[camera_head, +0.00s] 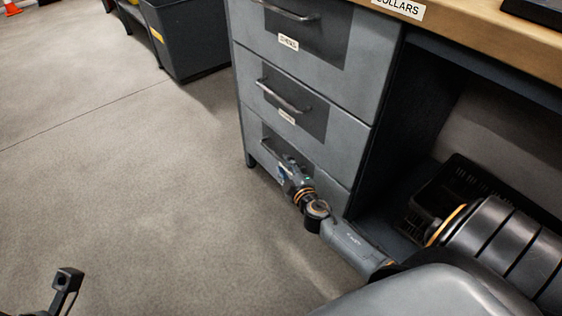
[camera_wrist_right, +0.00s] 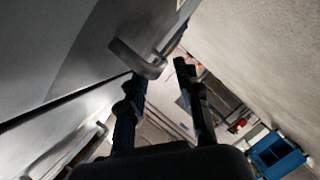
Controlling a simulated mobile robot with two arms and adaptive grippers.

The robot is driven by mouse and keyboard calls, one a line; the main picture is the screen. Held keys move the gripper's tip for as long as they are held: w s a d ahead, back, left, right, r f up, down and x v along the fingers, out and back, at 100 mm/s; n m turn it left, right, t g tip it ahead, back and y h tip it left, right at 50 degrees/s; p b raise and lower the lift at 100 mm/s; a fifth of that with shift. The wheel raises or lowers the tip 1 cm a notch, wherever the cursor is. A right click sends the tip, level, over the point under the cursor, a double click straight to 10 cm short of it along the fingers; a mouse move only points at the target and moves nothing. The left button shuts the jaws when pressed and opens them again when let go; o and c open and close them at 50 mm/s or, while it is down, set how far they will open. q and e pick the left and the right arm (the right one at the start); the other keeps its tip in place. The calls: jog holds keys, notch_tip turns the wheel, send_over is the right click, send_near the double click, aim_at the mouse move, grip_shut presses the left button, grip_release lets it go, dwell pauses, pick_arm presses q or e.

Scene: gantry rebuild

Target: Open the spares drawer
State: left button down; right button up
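A grey drawer unit (camera_head: 318,67) has three stacked drawers with bar handles, all looking shut. Their small labels are too blurred to read, so I cannot tell which one is the spares drawer. My right gripper (camera_head: 287,168) is low in front of the bottom drawer (camera_head: 330,184) and hides most of its handle. In the right wrist view my right gripper (camera_wrist_right: 160,78) has its fingers apart. A drawer handle (camera_wrist_right: 136,60) lies by the left fingertip; I cannot tell if they touch. Part of my left gripper (camera_head: 67,282) shows at the lower left, far from the drawers.
A wooden worktop (camera_head: 480,25) with a label ending in "OLLARS" lies above the drawers. A black crate (camera_head: 455,195) sits in the space beneath, right of the unit. A dark bin (camera_head: 195,42) stands at the back left. The floor (camera_head: 120,165) left of the drawers is clear.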

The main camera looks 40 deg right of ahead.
aim_at(283, 163)
jog(key=shift+b+x, duration=0.35)
jog(key=shift+x, duration=1.8)
jog(key=shift+c, duration=0.4)
grip_shut()
